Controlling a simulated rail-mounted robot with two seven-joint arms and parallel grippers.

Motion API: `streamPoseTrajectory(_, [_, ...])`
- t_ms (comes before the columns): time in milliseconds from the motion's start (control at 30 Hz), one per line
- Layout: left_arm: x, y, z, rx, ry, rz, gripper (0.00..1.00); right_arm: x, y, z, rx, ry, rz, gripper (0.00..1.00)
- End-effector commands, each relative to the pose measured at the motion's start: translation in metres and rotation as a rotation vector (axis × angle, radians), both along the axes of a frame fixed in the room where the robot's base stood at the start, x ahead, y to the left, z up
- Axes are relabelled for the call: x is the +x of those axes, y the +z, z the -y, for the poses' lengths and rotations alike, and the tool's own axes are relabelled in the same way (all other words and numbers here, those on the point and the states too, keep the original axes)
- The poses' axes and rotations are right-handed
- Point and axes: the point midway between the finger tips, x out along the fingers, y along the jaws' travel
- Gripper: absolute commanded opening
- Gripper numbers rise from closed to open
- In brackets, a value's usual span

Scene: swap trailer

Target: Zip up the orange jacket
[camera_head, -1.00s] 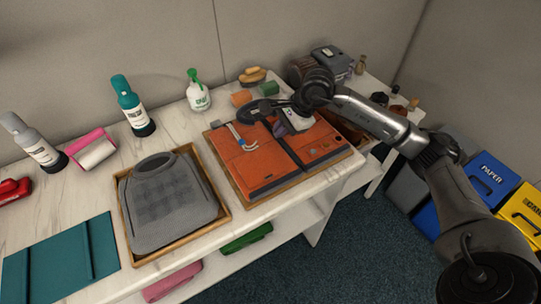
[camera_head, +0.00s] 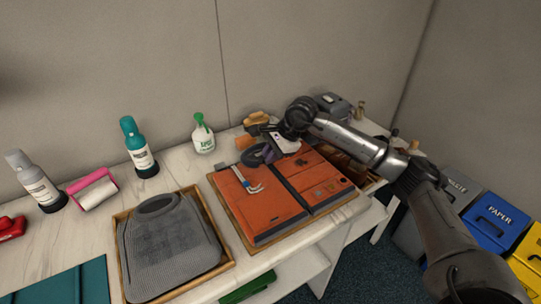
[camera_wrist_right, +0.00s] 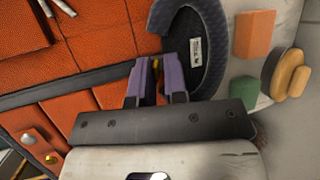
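The orange jacket (camera_head: 262,207) lies flat on a wooden tray, its dark collar loop (camera_head: 250,155) toward the wall. A dark zip line runs between its front panels. My right gripper (camera_head: 270,154) is over the collar end of that line. In the right wrist view, its purple fingers (camera_wrist_right: 154,80) stand close together beside the dark collar with its white label. A small yellow piece (camera_wrist_right: 155,66) shows between them; I cannot tell whether they grip it. The zip slider is not clearly seen. My left gripper is out of view.
A grey garment (camera_head: 168,245) lies in a tray to the left. Bottles (camera_head: 140,150), a pink roller (camera_head: 95,188) and an orange block (camera_head: 244,142) stand toward the wall. A grey device (camera_head: 334,105) is behind my right arm. Coloured bins (camera_head: 497,217) stand at the right.

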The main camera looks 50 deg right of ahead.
Motion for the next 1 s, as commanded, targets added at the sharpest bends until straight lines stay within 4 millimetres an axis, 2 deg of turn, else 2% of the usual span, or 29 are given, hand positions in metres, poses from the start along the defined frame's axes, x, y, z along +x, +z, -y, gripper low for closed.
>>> streamPoseTrajectory(33, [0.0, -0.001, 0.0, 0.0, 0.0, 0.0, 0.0, 0.0, -0.005, 0.0, -0.001, -0.002, -0.009, 0.15])
streamPoseTrajectory(200, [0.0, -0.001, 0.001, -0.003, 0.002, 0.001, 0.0, -0.001, -0.006, 0.0, -0.001, 0.0, -0.011, 0.31])
streamPoseTrajectory(567, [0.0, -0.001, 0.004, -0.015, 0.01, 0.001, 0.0, -0.002, -0.003, 0.0, -0.001, 0.002, -0.013, 0.31])
streamPoseTrajectory(767, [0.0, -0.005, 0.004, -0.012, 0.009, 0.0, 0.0, -0.013, 0.022, 0.008, -0.004, 0.001, -0.006, 0.31])
streamPoseTrajectory(1000, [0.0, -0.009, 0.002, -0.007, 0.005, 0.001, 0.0, -0.032, 0.067, 0.021, -0.004, -0.002, -0.002, 0.31])
